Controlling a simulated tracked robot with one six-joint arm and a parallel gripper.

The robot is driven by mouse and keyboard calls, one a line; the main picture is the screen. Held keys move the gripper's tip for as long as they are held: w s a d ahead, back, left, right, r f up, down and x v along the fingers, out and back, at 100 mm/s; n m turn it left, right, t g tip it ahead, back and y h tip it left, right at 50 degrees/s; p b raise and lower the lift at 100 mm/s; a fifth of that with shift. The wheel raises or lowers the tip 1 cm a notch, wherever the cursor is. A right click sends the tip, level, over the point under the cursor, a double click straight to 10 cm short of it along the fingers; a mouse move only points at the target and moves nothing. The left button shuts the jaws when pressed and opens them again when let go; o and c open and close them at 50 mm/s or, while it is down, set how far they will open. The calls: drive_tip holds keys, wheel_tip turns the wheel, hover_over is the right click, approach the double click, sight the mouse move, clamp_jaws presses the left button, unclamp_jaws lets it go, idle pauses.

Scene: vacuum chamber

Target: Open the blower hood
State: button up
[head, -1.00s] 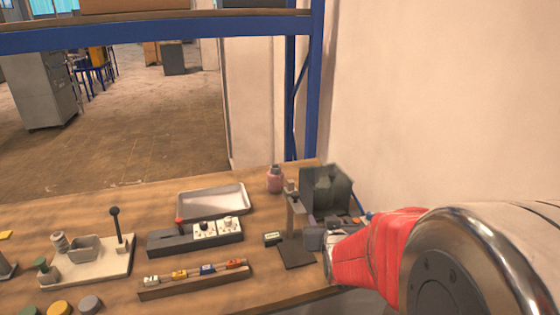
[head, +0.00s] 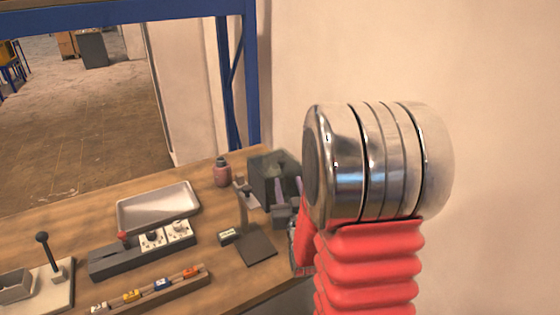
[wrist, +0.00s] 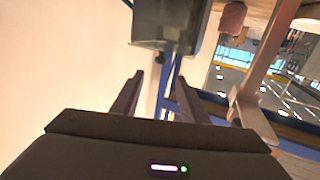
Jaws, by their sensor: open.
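The blower hood, a dark grey-green box (head: 262,168), stands at the back right of the wooden bench by the wall. In the wrist view the hood (wrist: 165,18) is at the top, with a small dark knob (wrist: 163,56) at its lower edge. My gripper (wrist: 158,80) is open, its two dark fingers pointing toward the hood, with the knob lined up roughly between them and apart from both. In the head view my gripper (head: 281,196) is close in front of the hood, partly hidden by my red-sleeved arm. I cannot tell how far the hood is raised.
A post on a flat dark base (head: 255,245) stands just left of my gripper; it also shows in the wrist view (wrist: 265,70). A pink bottle (head: 222,172) is left of the hood. A metal tray (head: 125,222) lies farther left. The wall (head: 480,150) closes off the right.

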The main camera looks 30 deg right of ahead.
sight(283, 163)
drive_tip(key=x, duration=1.4)
drive_tip(key=shift+s, duration=0.1)
clamp_jaws()
idle(0.4)
